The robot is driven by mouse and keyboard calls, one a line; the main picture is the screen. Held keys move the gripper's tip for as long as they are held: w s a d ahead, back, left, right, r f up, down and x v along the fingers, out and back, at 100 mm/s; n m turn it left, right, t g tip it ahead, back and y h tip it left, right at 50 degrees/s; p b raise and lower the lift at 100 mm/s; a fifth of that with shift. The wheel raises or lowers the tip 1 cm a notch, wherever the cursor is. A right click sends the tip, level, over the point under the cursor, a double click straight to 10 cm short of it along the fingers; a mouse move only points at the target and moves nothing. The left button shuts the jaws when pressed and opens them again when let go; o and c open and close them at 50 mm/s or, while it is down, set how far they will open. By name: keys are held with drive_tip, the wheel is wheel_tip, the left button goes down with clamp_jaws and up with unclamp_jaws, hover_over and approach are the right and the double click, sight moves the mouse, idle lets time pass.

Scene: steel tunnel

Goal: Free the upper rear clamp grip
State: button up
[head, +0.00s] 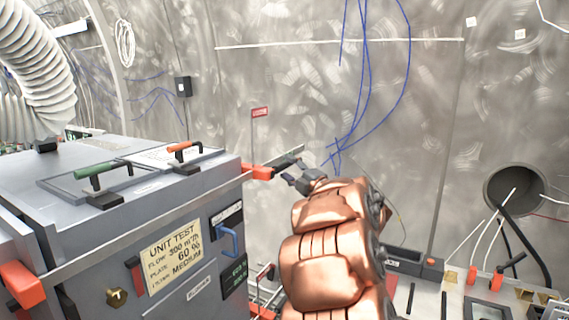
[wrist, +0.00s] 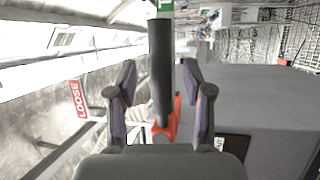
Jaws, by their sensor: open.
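The upper rear clamp has an orange-red body (head: 257,172) at the far right top corner of the grey unit, and a black grip (head: 286,161) pointing out from it. In the wrist view the black grip (wrist: 161,45) stands upright in the middle, with its orange-red base (wrist: 168,130) below. My gripper (wrist: 158,78) is open, with one finger on each side of the grip. I cannot tell whether either finger touches it. In the head view my gripper (head: 298,178) is beside the grip, partly hidden by my copper arm.
The grey unit (head: 115,215) fills the left, with a green handle (head: 95,168) and an orange handle (head: 183,147) on top. A red "LOOSE" tag (wrist: 78,98) is left of my gripper. Blue cables (head: 365,80) hang on the steel wall. A bench (head: 455,300) is at lower right.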

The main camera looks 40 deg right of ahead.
drive_tip(key=shift+x, duration=1.2)
drive_tip(key=shift+c, duration=0.2)
clamp_jaws()
